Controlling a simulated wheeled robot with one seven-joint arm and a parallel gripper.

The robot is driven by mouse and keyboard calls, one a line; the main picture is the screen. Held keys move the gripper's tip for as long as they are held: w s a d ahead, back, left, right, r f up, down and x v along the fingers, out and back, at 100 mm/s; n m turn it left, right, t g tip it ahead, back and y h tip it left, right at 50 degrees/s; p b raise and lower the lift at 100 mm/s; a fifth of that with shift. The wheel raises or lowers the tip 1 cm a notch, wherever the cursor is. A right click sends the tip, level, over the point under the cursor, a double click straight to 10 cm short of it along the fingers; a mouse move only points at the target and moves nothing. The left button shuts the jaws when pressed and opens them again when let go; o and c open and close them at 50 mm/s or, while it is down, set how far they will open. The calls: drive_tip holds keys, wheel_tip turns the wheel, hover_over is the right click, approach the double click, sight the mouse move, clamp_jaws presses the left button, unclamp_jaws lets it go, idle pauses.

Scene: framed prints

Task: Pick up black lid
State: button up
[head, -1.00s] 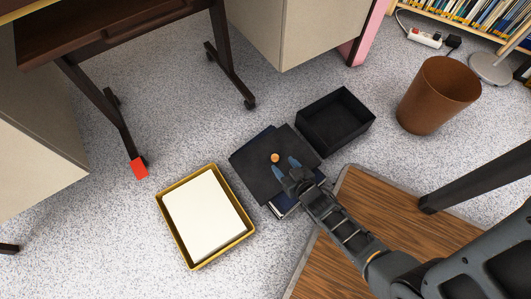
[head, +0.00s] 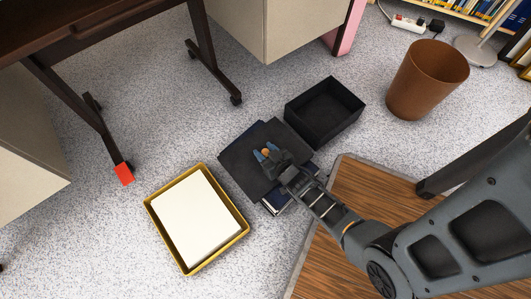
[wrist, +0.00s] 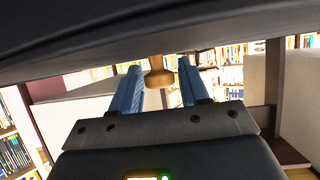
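The black lid (head: 240,170) is a flat dark square with a small wooden knob (head: 266,152). It lies on a stack of books (head: 277,205) on the floor. My gripper (head: 265,153) is low over the lid, with its blue fingers on either side of the knob. In the wrist view the lid (wrist: 110,38) spans the top as a dark slab, and the knob (wrist: 159,73) stands between the fingertips. The gripper (wrist: 160,82) is open there, with gaps between both fingers and the knob.
An open black box (head: 325,112) stands close beside the lid at upper right. A yellow-rimmed tray (head: 243,235) with white paper is at lower left. A brown bin (head: 428,80) and a wooden board (head: 372,200) are to the right.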

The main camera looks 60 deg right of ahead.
clamp_jaws()
idle(0.3)
